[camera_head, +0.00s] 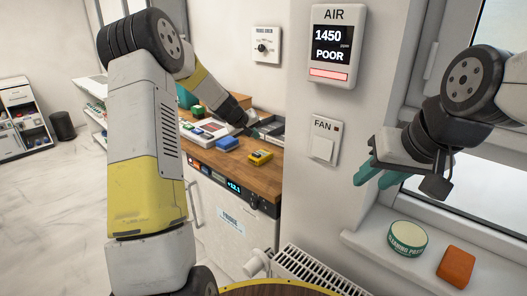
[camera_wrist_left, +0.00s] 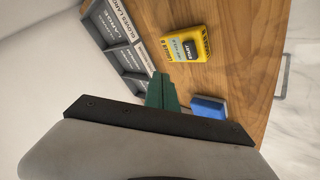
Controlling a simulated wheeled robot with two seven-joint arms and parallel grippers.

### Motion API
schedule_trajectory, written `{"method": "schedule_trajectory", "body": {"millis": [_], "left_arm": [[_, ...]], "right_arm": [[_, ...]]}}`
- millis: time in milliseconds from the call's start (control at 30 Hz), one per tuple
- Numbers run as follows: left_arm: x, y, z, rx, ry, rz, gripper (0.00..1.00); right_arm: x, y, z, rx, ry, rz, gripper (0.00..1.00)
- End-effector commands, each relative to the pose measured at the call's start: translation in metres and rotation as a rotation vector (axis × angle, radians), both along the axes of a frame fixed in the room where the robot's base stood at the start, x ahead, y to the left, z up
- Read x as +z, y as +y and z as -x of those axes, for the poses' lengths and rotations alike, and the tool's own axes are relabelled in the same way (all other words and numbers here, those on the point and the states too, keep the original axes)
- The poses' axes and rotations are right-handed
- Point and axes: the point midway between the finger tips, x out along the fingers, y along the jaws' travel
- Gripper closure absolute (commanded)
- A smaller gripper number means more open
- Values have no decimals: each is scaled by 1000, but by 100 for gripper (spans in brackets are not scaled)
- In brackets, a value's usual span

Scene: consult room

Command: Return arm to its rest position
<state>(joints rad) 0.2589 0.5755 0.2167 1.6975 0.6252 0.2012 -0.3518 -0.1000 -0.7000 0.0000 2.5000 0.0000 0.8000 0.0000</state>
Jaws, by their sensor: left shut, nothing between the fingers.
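My left arm comes in from the left of the head view and reaches over the wooden counter (camera_head: 262,174). Its left gripper (camera_head: 238,112) is at the counter's back, near the grey compartment tray (camera_head: 270,127); its fingertips are hard to see there. In the left wrist view the green fingers of this gripper (camera_wrist_left: 163,92) are together and empty, beside the tray (camera_wrist_left: 122,50) and above the counter. My right gripper (camera_head: 370,178) hangs in front of the window, above the sill, with its teal fingers apart and nothing visible between them.
On the counter are a yellow device (camera_head: 260,157) and a blue block (camera_head: 227,144). A round tin (camera_head: 408,238) and an orange block (camera_head: 456,266) are on the windowsill (camera_head: 375,250). An air monitor (camera_head: 336,45) and a fan switch (camera_head: 323,140) are on the wall. A radiator (camera_head: 312,270) stands below.

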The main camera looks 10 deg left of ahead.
Motion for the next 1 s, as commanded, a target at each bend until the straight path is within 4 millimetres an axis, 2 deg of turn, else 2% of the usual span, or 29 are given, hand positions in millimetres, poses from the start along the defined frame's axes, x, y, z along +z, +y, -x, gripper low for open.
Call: {"method": "schedule_trajectory", "body": {"millis": [67, 167, 267, 400, 600, 800, 1000], "left_arm": [[3, -1, 2, -4, -1, -2, 100], [21, -7, 14, -30, -6, -17, 100], [52, -18, 41, -80, -11, -47, 100], [99, -34, 100, -160, -8, -104, 100], [144, -45, 196, -250, 11, -187, 100], [162, -43, 297, -307, 38, -264, 100], [157, -32, 387, -337, 67, -328, 100]], "right_arm": [[0, 0, 0, 0, 0, 0, 64], [0, 0, 0, 0, 0, 0, 64], [0, 0, 0, 0, 0, 0, 64], [0, 0, 0, 0, 0, 0, 64], [0, 0, 0, 0, 0, 0, 64], [0, 0, 0, 0, 0, 0, 64], [0, 0, 0, 0, 0, 0, 64]]}}
